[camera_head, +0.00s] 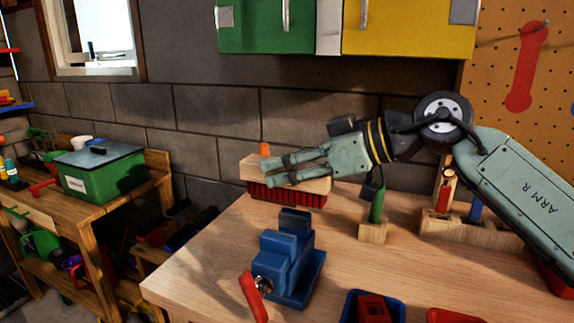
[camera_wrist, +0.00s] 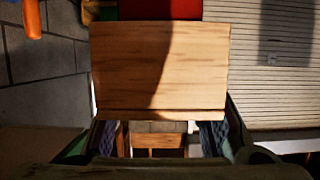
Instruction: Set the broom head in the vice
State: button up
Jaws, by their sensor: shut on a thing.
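The broom head is a pale wooden block (camera_head: 318,187) with red bristles below and an orange stub on top. It is at the back left of the workbench, and I cannot tell whether the bristles touch the bench. My gripper (camera_head: 280,170) is shut on the block, its fingers reaching in from the right. In the wrist view the wooden block (camera_wrist: 160,65) fills the space beyond the fingers. The blue vice (camera_head: 290,262) with a red handle stands on the bench nearer the camera, below the broom head in the picture. Its jaws look apart.
A wooden block with a green-handled tool (camera_head: 372,232) stands right of the vice. Another wooden tool rack (camera_head: 465,230) is farther right. A blue bin (camera_head: 352,308) and a red bin (camera_head: 455,316) are at the front. Bare bench (camera_head: 205,270) lies left of the vice.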

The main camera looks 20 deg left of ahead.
jog(key=shift+f+b, duration=2.7)
jog(key=shift+f, duration=1.6)
jog(key=shift+s+f+b, duration=0.2)
jog(key=shift+f+b, duration=0.1)
jog(key=shift+f, duration=0.35)
jog(key=o, duration=1.4)
jog(key=shift+a+f, duration=0.1)
jog(key=r+v, duration=0.1)
jog(key=v, duration=1.1)
jog(key=shift+r, duration=0.15)
